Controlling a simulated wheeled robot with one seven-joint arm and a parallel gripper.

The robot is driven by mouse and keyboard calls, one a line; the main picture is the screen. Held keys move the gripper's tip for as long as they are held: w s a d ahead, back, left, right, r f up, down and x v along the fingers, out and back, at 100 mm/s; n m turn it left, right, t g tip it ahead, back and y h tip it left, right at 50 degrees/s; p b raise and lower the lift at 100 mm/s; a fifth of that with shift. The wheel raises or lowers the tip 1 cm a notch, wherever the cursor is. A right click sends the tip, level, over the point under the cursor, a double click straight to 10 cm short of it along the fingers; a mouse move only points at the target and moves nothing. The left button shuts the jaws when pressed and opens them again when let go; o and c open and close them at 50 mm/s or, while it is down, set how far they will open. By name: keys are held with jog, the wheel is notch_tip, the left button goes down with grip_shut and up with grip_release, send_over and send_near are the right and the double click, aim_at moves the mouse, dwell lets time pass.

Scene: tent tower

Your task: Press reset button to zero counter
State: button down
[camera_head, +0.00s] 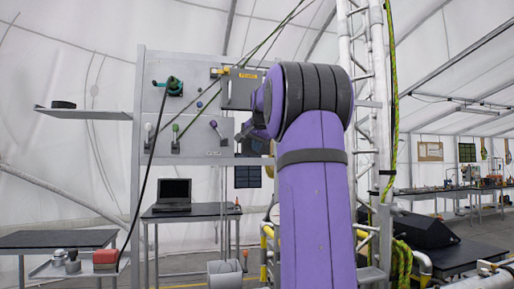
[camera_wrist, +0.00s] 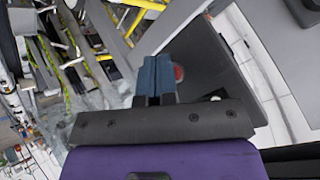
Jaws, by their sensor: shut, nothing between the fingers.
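My gripper (camera_wrist: 156,62) is shut and empty, its two blue-grey fingers side by side in the wrist view. A round red button (camera_wrist: 179,72) shows just right of the fingertips, partly hidden by them. It sits on a dark grey panel (camera_wrist: 208,62). I cannot tell whether the fingers touch the button. In the head view my gripper (camera_head: 243,132) is partly hidden by my purple arm, in front of the right side of a grey panel board (camera_head: 205,145). The button and any counter display cannot be made out there.
The board holds a teal connector (camera_head: 174,86), several levers (camera_head: 176,135) and a grey box (camera_head: 240,92) with a yellow label. A black cable hangs down its left side. A laptop (camera_head: 174,194) stands on a table below. A truss tower (camera_head: 362,60) rises behind my arm.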

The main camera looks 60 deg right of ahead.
jog(key=shift+s+a, duration=0.5)
jog(key=shift+s, duration=0.1)
jog(key=s+a, duration=0.3)
jog(key=shift+s+a, duration=0.1)
jog(key=shift+s, duration=0.3)
dwell(1.0)
